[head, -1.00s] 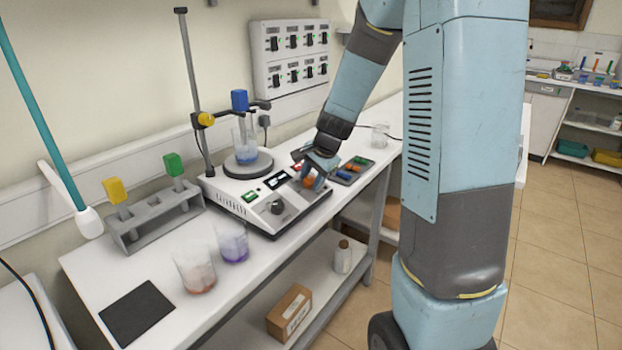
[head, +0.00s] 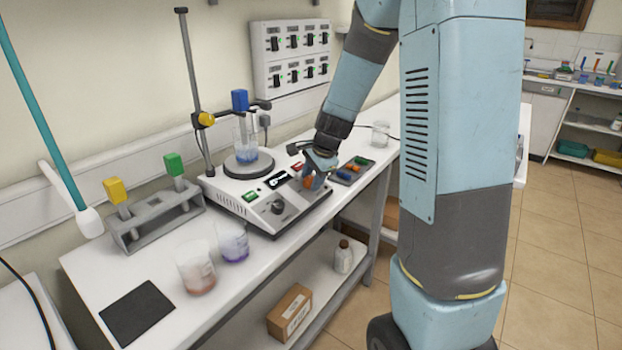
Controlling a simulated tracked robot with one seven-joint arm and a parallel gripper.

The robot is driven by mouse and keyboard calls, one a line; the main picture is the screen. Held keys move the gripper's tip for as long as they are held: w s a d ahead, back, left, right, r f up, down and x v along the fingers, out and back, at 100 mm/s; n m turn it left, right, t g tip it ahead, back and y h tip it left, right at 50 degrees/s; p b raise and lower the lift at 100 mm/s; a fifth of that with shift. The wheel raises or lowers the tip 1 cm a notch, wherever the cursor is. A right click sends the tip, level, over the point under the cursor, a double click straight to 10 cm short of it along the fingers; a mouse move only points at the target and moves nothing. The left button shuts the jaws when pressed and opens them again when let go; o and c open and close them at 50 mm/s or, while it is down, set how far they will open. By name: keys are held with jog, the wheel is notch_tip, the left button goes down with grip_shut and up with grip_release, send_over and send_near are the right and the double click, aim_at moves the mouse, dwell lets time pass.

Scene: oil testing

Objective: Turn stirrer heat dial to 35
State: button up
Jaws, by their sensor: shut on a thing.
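The stirrer (head: 228,200) stands on the white bench, with a round plate on top and a sloped control panel facing front right. My gripper (head: 311,182) is at the right end of this panel, pointing down, shut on the orange dial (head: 308,183). The fingers cover part of the dial, and its setting cannot be read. A black knob (head: 277,206) sits on the panel's front left, apart from the gripper.
A stand rod (head: 191,80) with a clamp rises behind the stirrer. Two beakers (head: 195,272) (head: 232,243) and a rack (head: 152,219) with yellow and green items are at left. A tray (head: 347,177) of coloured pieces lies just right of my gripper. An empty beaker (head: 380,134) stands farther back.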

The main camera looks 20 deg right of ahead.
jog(key=o, duration=1.1)
jog(key=shift+s+d, duration=0.1)
jog(key=shift+c, duration=0.2)
jog(key=shift+r, duration=0.1)
jog(key=v, duration=1.3)
jog(key=shift+r, duration=0.2)
jog(key=shift+s, duration=0.1)
jog(key=s+a+r+n+h, duration=0.1)
jog(key=s+r+n, duration=0.2)
jog(key=s+n, duration=0.4)
jog(key=s+a+r+n+t+h, duration=0.1)
jog(key=s+r+n, duration=0.2)
jog(key=s+n, duration=0.4)
jog(key=s, duration=0.9)
jog(key=shift+s+n+t, duration=0.3)
jog(key=shift+s+n, duration=0.05)
jog(key=shift+n, duration=0.05)
